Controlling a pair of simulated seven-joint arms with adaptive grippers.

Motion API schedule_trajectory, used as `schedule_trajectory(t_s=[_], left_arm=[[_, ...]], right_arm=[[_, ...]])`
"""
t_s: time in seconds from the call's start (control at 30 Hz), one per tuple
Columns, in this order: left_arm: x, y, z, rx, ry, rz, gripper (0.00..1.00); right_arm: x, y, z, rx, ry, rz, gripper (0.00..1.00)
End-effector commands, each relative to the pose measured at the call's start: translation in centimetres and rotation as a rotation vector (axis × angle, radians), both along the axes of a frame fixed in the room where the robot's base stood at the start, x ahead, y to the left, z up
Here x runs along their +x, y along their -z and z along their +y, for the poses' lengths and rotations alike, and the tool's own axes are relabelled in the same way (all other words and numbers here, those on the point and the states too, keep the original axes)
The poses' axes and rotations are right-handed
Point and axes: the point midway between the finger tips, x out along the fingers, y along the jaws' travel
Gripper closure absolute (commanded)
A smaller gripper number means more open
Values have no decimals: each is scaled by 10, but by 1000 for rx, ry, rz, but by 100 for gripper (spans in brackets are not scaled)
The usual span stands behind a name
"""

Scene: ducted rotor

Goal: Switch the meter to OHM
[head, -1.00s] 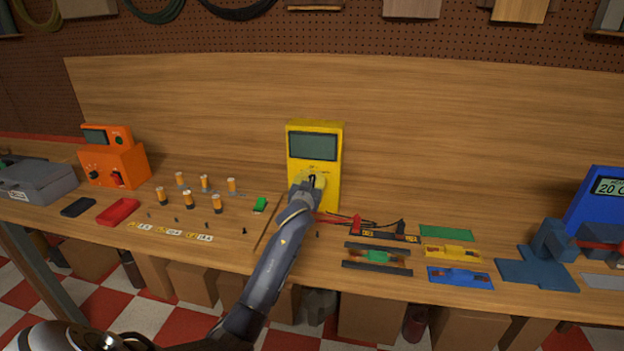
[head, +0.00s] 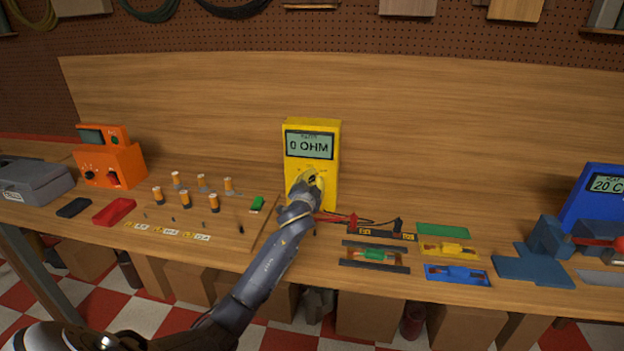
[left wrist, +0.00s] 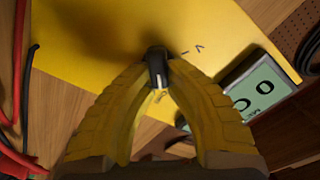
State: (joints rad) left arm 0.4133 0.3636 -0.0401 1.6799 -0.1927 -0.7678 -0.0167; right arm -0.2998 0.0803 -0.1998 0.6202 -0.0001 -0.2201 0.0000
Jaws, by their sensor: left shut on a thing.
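The yellow meter (head: 312,155) stands upright at the back of the bench, and its display (head: 310,145) reads "0 OHM". My left gripper (head: 312,180) is at the lower front of the meter. In the left wrist view, its yellow fingers (left wrist: 158,75) are shut on the small black dial knob (left wrist: 157,62) on the meter's yellow face (left wrist: 130,30). Part of the display (left wrist: 255,95) also shows there. The gripper hides most of the dial in the head view. My right gripper is not in view.
Red and black probe leads (head: 350,219) lie right of the meter. Several orange-topped cylinders (head: 185,199) stand to the left, near an orange device (head: 110,160). Coloured trays (head: 458,274) and a blue device (head: 598,195) are to the right. The wooden back panel rises behind the meter.

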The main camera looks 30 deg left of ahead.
Motion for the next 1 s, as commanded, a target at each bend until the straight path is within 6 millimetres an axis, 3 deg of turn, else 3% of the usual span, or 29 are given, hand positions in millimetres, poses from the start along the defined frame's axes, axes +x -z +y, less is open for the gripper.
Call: schedule_trajectory(t_s=[0.77, 0.8, 1.0], left_arm=[[0, 0, 0, 80, -1, 30, 100], [0, 0, 0, 80, -1, 30, 79], [0, 1, 0, 80, -1, 30, 60]], right_arm=[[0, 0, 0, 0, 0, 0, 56], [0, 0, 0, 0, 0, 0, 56], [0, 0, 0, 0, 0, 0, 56]])
